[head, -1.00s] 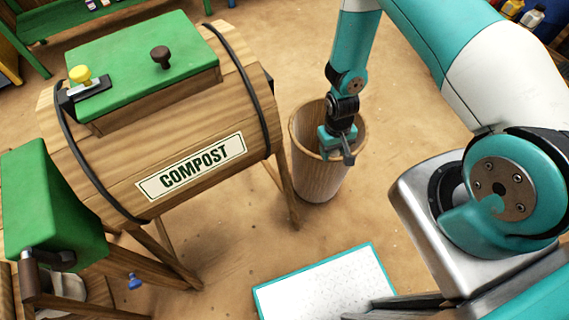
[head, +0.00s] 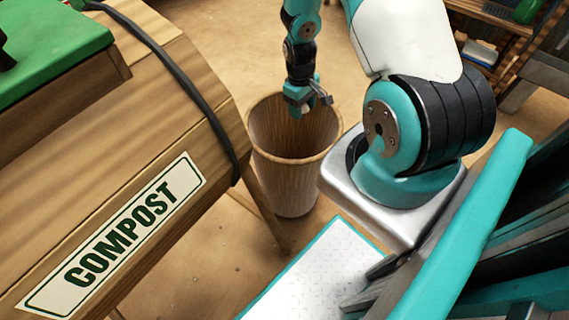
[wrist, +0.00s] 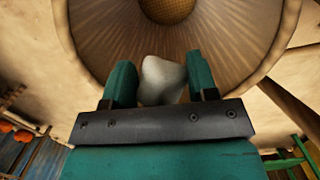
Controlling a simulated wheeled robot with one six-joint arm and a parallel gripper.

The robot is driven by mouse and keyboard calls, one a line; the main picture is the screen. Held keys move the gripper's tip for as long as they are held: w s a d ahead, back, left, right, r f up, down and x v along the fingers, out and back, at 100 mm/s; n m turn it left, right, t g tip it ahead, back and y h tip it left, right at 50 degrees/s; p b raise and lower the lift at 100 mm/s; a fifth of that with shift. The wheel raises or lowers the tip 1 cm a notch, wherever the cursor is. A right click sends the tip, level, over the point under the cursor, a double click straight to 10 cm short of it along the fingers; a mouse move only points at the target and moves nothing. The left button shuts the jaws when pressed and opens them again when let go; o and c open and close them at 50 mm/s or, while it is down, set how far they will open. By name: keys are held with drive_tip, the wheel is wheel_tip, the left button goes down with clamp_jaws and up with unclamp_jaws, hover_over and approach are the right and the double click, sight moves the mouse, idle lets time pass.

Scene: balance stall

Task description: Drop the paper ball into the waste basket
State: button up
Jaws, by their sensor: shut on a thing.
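The waste basket (head: 290,185) is a round wooden bin standing on the floor to the right of the compost barrel. My gripper (head: 297,110) is over the basket's opening, pointing down. In the wrist view the paper ball (wrist: 161,79) is a pale, lumpy thing between the two teal fingers, and my gripper (wrist: 162,85) is shut on it. The basket (wrist: 255,30) lies behind it in that view, with its round inside and bottom showing. In the head view the ball cannot be made out at the fingers.
The wooden compost barrel (head: 150,130) with its green lid (head: 50,40) stands close on the left of the basket. Its leg (head: 258,210) is beside the basket. A shelf of goods (head: 490,45) stands at the back right. Bare floor lies behind the basket.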

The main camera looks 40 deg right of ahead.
wheel_tip(320, 180, down, 6)
drive_tip(key=b, duration=0.5)
drive_tip(key=shift+w+a, duration=0.1)
drive_tip(key=shift+a, duration=0.05)
drive_tip(key=shift+r, duration=0.1)
drive_tip(key=o, duration=1)
drive_tip(key=r+p, duration=0.1)
drive_tip(key=r, duration=0.4)
drive_tip(key=w+r+p, duration=0.1)
drive_tip(key=r, duration=0.5)
drive_tip(key=w+r+p, duration=0.1)
drive_tip(key=r, duration=0.5)
drive_tip(key=shift+r+p, duration=0.15)
drive_tip(key=shift+p, duration=0.25)
